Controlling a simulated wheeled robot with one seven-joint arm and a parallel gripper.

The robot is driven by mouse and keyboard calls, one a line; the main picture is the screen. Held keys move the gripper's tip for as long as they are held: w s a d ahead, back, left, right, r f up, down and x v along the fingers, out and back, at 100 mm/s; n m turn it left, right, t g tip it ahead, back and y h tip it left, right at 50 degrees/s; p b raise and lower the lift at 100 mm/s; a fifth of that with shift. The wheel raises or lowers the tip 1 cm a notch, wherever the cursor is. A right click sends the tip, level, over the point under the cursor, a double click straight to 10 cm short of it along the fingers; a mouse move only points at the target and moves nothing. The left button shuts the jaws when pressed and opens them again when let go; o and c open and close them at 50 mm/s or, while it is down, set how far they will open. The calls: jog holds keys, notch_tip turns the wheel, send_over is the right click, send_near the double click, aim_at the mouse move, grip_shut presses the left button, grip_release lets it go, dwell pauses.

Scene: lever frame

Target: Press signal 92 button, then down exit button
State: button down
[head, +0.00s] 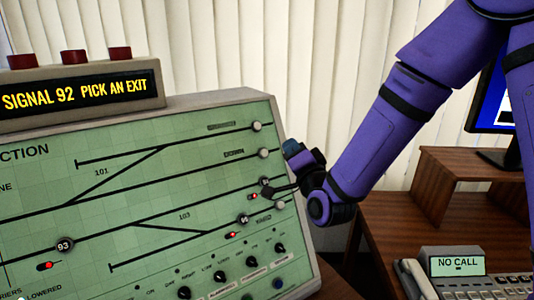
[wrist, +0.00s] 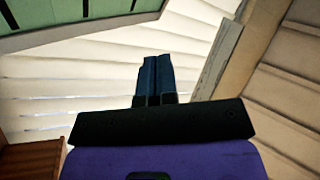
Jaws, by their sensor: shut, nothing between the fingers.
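The green signal panel (head: 130,225) stands at the left of the head view. The display (head: 85,95) above it reads "SIGNAL 92 PICK AN EXIT". A round pale button (head: 263,152) sits at the right end of the track labelled DOWN. My gripper (head: 290,147) is just right of the panel's edge, apart from the DOWN button. In the wrist view my gripper (wrist: 155,60) shows its dark blue fingers together and empty, with curtain behind.
Another pale button (head: 256,127) is above the DOWN one and another (head: 280,205) below. Signal button 93 (head: 64,245) is further left. Knobs (head: 218,275) line the lower panel. A phone (head: 460,275) and wooden riser (head: 460,180) stand right.

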jog(key=shift+w+a+f, duration=0.7)
jog(key=shift+w, duration=0.35)
jog(key=shift+w+a+f, duration=0.65)
jog(key=shift+w+a, duration=0.1)
jog(key=shift+w, duration=0.3)
jog(key=shift+w+a+f, duration=0.7)
jog(key=shift+w, duration=0.35)
jog(key=shift+w+a+f, duration=0.2)
jog(key=shift+w, duration=0.1)
jog(key=shift+w+a+f, duration=0.2)
jog(key=shift+w, duration=0.15)
dwell(0.8)
dwell(0.3)
jog(key=shift+s+d+r, duration=0.4)
jog(key=shift+s, duration=0.25)
jog(key=shift+s+d+r, duration=0.1)
jog(key=shift+s+d+r, duration=0.35)
jog(key=shift+s+d, duration=0.05)
jog(key=shift+s, duration=0.2)
jog(key=shift+s+d+r, duration=0.35)
jog(key=shift+s+r, duration=0.05)
jog(key=shift+s, duration=0.15)
jog(key=shift+s+d+r, duration=0.35)
jog(key=shift+s+d, duration=0.05)
jog(key=shift+s, duration=0.2)
